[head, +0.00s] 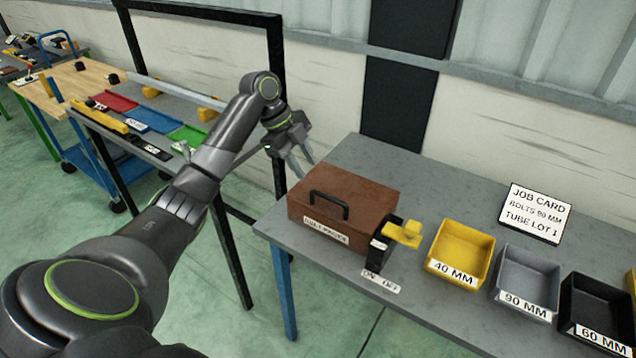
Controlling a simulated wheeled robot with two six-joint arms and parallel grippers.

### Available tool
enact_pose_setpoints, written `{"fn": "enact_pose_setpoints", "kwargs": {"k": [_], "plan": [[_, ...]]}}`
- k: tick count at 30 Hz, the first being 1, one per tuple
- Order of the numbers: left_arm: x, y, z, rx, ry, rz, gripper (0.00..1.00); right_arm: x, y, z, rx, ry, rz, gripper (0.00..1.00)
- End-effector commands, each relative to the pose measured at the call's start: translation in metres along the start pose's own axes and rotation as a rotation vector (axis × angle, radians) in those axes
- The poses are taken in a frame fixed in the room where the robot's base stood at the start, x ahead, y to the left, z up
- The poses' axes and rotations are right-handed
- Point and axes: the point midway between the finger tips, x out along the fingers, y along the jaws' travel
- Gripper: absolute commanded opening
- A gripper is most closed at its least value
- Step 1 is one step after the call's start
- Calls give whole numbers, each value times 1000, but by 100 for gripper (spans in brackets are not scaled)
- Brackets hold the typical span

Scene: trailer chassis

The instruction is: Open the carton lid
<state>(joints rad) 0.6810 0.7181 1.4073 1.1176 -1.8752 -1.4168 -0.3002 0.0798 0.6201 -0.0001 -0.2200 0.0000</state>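The carton (370,192) is a brown box on the grey table, closed, with a black handle (328,204) and a white label on its front that seems to read "BOLT PACKS". My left gripper (304,168) is above the box's far left corner, pointing down. Its fingers look spread apart with nothing between them. Whether a fingertip touches the box I cannot tell. My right gripper is not in view.
A yellow lever (404,234) on a black bracket stands at the box's right, by an ON/OFF label (381,281). Yellow (459,252), grey (527,280) and black (597,309) bins line the table's right. A job card (535,214) stands behind them.

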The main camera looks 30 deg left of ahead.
Motion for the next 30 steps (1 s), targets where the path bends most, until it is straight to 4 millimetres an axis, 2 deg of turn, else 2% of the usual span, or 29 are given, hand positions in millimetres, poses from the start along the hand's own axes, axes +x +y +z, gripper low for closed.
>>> {"fn": "enact_pose_setpoints", "kwargs": {"k": [6,12,18,25,30], "plan": [[45,0,-2,-3,4,2,34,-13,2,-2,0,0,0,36],[73,0,-1,-2,2,2,34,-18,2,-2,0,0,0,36],[84,0,0,-1,0,1,34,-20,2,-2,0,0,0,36],[84,0,0,-1,-1,0,34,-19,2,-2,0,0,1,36],[84,0,0,-1,-1,0,12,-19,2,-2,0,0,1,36]]}}
